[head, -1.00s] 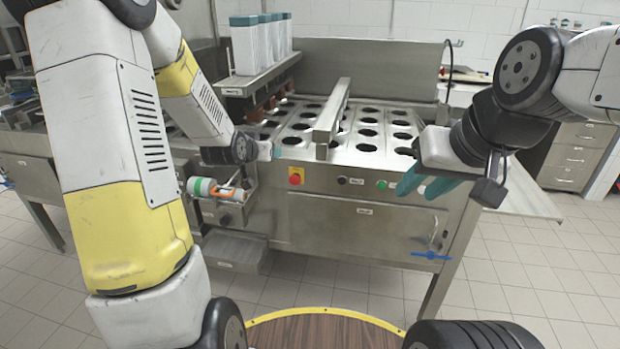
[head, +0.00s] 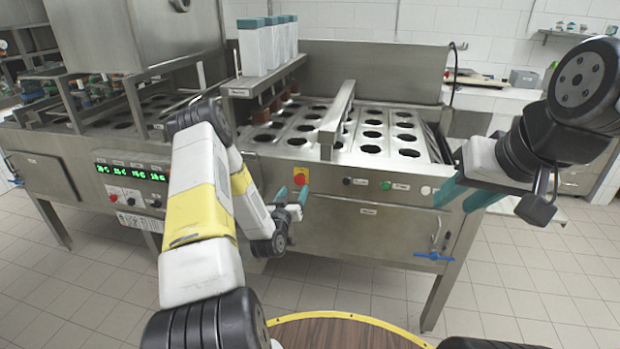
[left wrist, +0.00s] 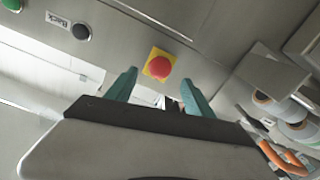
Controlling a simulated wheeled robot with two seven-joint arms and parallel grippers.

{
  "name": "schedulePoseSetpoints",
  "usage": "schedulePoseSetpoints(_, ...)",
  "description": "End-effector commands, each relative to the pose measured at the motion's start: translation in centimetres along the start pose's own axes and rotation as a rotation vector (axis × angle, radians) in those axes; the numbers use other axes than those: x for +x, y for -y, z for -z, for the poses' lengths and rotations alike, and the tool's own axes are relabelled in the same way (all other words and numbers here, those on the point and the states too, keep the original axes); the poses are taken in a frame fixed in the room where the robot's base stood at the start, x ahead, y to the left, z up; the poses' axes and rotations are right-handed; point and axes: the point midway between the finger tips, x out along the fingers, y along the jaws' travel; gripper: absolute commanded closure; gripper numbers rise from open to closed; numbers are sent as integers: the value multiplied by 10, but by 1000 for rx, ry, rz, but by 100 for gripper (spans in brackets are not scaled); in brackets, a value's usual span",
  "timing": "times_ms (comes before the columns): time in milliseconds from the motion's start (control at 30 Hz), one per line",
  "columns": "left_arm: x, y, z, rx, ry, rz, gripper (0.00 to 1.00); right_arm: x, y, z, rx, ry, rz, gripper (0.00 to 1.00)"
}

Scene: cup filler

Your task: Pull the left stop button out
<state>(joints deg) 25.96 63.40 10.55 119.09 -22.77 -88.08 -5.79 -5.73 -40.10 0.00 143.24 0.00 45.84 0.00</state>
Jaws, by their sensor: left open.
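A red stop button (head: 300,175) on a yellow plate sits on the steel front panel of the cup filler, below the tray of holes. It also shows in the left wrist view (left wrist: 160,67). My left gripper (head: 291,192) is open in front of that panel, with teal fingers just below the button in the head view. In the left wrist view, the button appears between and slightly beyond the open fingertips (left wrist: 158,80); contact cannot be told. My right gripper (head: 455,207) is open and empty in front of the panel's right side.
A black button (head: 347,181) and a green button (head: 386,185) sit right of the stop button. A control panel (head: 130,180) with green displays and a small red button (head: 113,198) is at left. A blue valve handle (head: 433,256) sticks out low at right.

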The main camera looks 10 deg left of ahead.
Motion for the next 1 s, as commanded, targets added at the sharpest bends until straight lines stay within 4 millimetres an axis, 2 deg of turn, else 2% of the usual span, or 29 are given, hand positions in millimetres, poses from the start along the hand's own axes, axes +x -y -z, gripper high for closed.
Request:
schedulePoseSetpoints(100,21,0,0,1,-2,0,38,0,0,0,0,0,0,64)
schedulePoseSetpoints(300,45,0,0,1,0,-1,38,0,0,0,0,0,0,64)
schedulePoseSetpoints(667,52,0,0,0,2,0,38,0,0,0,0,0,0,64)
schedulePoseSetpoints(900,52,0,0,0,2,0,84,0,0,0,0,0,0,64)
schedulePoseSetpoints(1000,52,0,0,0,2,0,100,0,0,0,0,0,0,64)
